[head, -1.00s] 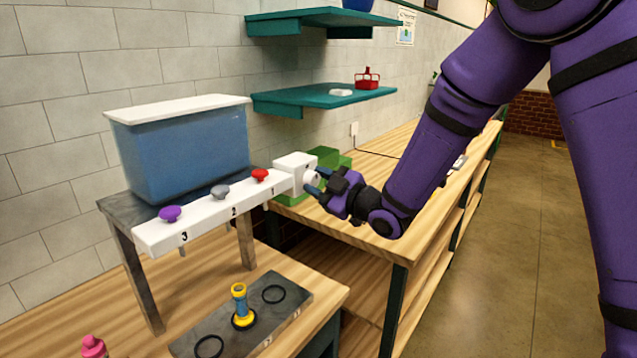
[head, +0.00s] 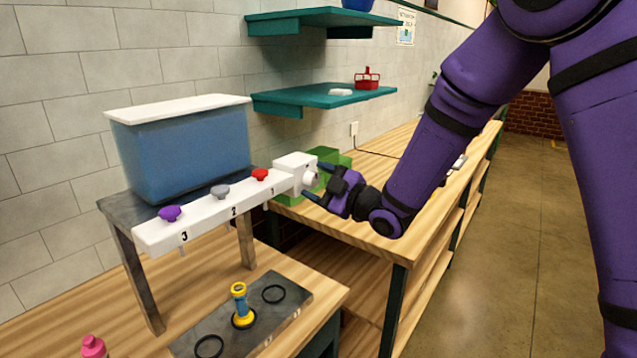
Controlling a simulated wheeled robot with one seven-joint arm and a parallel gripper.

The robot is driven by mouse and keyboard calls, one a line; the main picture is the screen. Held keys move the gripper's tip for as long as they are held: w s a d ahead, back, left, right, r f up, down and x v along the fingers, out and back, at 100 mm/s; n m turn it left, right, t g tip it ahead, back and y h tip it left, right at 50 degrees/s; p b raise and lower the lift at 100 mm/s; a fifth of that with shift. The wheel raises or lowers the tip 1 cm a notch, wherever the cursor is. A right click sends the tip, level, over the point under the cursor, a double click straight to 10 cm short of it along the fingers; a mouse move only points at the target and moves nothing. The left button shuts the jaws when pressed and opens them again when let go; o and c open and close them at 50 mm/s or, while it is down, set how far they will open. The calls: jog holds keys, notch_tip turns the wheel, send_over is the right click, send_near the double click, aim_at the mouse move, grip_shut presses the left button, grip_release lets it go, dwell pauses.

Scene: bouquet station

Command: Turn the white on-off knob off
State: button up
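The white on-off knob (head: 311,179) sits on the right end of the white manifold bar (head: 208,214), on its box-shaped end block. My gripper (head: 316,182) is at the knob from the right. Its two dark fingers are spread apart, one above and one below the knob, and the knob shows between them. I cannot tell any contact. The knob's marking is too small to read.
Purple (head: 170,213), grey (head: 220,191) and red (head: 260,174) knobs line the bar's top. A blue tank (head: 185,150) stands behind it on a dark stand. A green box (head: 325,158) is behind my gripper. A yellow-and-blue vial (head: 241,305) stands below.

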jog(key=v, duration=1)
jog(key=shift+s+d, duration=0.25)
jog(key=shift+d, duration=0.05)
jog(key=s+d+r+m+h, duration=0.2)
jog(key=d+r+m+h, duration=0.3)
jog(key=d+h, duration=0.25)
jog(key=s+d+r+m+h, duration=0.2)
jog(key=d+r+m+h, duration=0.2)
jog(key=d+m+h, duration=0.3)
jog(key=s+d+r+m+g, duration=0.1)
jog(key=s+d+m+g, duration=0.2)
jog(key=s, duration=0.9)
jog(key=s+d+r+m+g, duration=0.1)
jog(key=s+d+m+g, duration=0.2)
jog(key=s, duration=0.8)
jog(key=shift+s+d+m+g+h, duration=0.15)
jog(key=shift+s+m+g+h, duration=0.2)
jog(key=shift+m, duration=0.45)
